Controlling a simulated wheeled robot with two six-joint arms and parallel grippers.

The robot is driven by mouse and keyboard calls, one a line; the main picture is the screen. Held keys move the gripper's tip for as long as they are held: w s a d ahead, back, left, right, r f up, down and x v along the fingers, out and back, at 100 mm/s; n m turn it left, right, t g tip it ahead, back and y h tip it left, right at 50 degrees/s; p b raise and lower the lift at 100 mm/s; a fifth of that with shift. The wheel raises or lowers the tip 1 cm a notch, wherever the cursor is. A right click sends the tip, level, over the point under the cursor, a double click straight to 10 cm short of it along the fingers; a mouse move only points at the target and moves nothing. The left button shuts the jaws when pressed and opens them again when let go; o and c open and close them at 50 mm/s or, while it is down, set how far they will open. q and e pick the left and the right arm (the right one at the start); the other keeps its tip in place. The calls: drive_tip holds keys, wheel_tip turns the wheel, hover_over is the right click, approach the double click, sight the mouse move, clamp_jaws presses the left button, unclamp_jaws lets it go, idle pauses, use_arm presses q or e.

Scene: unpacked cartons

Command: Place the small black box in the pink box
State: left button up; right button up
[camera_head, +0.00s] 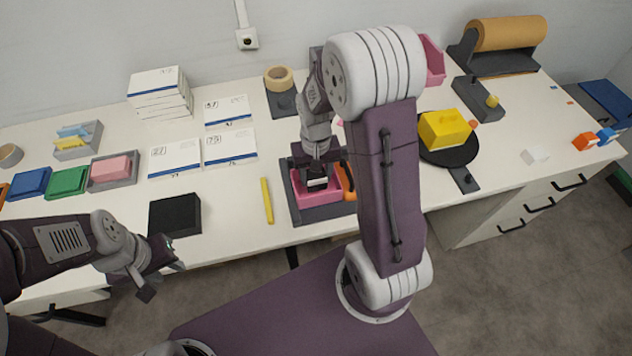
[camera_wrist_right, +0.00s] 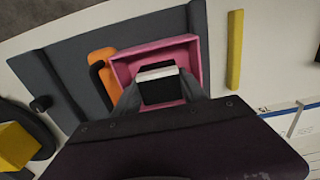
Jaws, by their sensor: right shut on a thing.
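The pink box (camera_head: 326,198) sits open on a dark grey tray (camera_head: 303,215) near the table's front edge; its pink wall (camera_wrist_right: 150,51) also shows in the right wrist view. My right gripper (camera_head: 316,174) is shut on the small black box (camera_head: 317,183), which has a white band. In the right wrist view the small black box (camera_wrist_right: 160,91) is between the fingers, inside the pink box's outline. I cannot tell whether it touches the bottom. My left gripper (camera_head: 163,279) is open and empty, in front of the table edge.
An orange and black tool (camera_wrist_right: 102,65) lies beside the pink box. A yellow stick (camera_head: 267,200) and a larger black box (camera_head: 175,215) lie to the left. A yellow block (camera_head: 444,129) stands on a round black plate to the right. White cartons (camera_head: 160,93) stand at the back.

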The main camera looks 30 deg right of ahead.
sight(316, 183)
wheel_tip(316, 183, down, 3)
drive_tip(key=shift+f, duration=0.1)
drive_tip(key=shift+f, duration=0.1)
drive_tip(key=o, duration=1.3)
